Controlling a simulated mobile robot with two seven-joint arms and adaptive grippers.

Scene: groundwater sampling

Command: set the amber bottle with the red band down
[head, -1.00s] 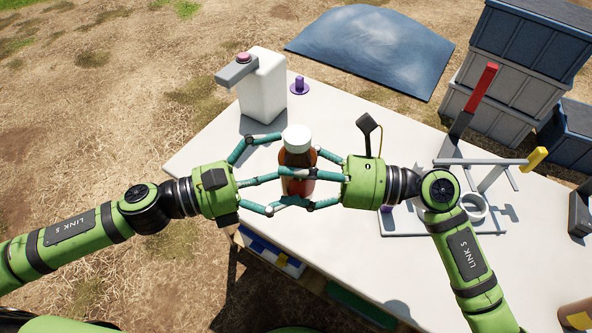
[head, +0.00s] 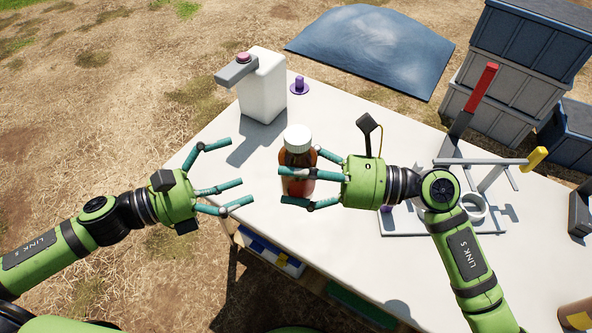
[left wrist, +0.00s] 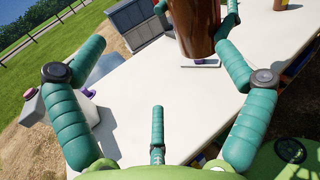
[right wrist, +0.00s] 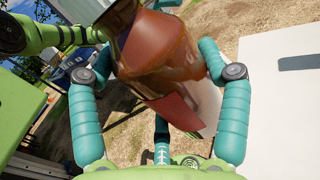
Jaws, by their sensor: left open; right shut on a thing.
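The amber bottle (head: 298,157) has a white cap and stands upright in my right gripper (head: 297,181), whose teal fingers are closed around its body. It is held near the table's near-left edge; I cannot tell clearly whether its base touches the table. In the right wrist view the amber bottle (right wrist: 158,48) fills the fingers, with a reddish patch low on it. My left gripper (head: 238,178) is open and empty, to the left of the bottle and apart from it. The left wrist view shows the bottle (left wrist: 193,30) beyond the open fingers. The white table (head: 345,255) lies below.
A grey metal frame (head: 430,234) and a red-handled tool (head: 482,88) are to the right. The table's middle front is clear. Dark crates (head: 510,90) stand behind.

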